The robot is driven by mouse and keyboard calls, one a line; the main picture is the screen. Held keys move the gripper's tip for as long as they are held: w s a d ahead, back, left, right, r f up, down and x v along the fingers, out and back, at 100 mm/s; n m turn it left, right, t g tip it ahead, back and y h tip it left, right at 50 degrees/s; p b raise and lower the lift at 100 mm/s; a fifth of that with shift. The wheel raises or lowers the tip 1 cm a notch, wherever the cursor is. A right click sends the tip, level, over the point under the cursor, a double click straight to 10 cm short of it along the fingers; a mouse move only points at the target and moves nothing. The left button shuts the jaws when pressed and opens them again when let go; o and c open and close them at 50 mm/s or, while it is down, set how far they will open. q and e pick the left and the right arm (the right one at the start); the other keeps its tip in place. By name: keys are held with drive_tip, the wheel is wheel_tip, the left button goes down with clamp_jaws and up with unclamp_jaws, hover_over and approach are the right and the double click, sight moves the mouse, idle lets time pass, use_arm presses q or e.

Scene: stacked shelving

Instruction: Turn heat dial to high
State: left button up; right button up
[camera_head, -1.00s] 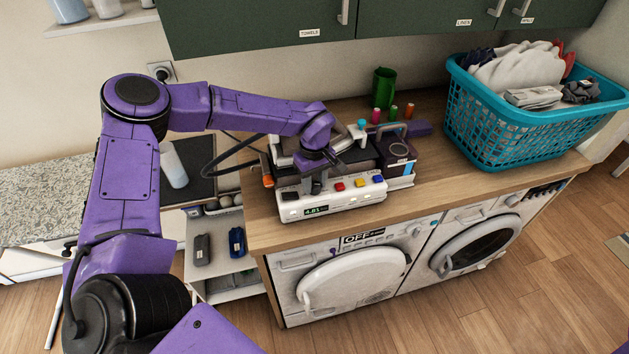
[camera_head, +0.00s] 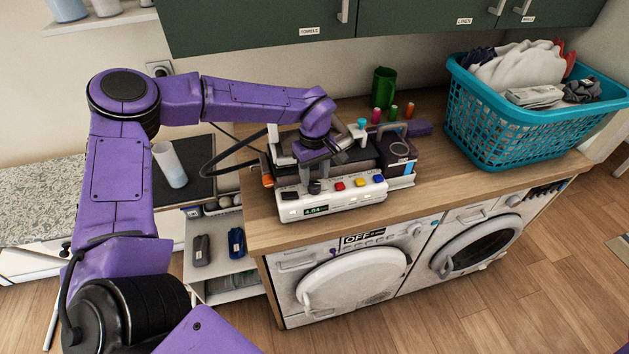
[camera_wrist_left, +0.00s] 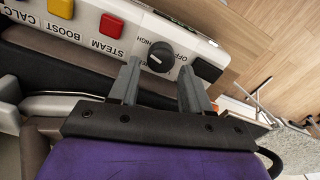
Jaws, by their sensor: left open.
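The heat dial (camera_wrist_left: 161,57) is a round black knob with a light pointer mark, on the front of a white control panel (camera_head: 345,199). In the left wrist view, words reading HIGH and OFF are printed beside it. The dial also shows in the head view (camera_head: 314,187), just below my gripper. My left gripper (camera_wrist_left: 160,70) is open, its two grey fingers on either side of the dial with gaps visible. Whether either finger touches the dial cannot be told. My right gripper is out of view.
A black button (camera_wrist_left: 207,69) sits close beside one finger; red (camera_wrist_left: 111,26), yellow and blue buttons line the panel's other side. A teal laundry basket (camera_head: 520,140) stands at the right of the wooden counter.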

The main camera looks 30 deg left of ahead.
sight(314, 184)
use_arm(q)
wheel_tip(314, 184, up, 8)
drive_tip(key=b, duration=0.1)
drive_tip(key=shift+f, duration=0.1)
idle(0.4)
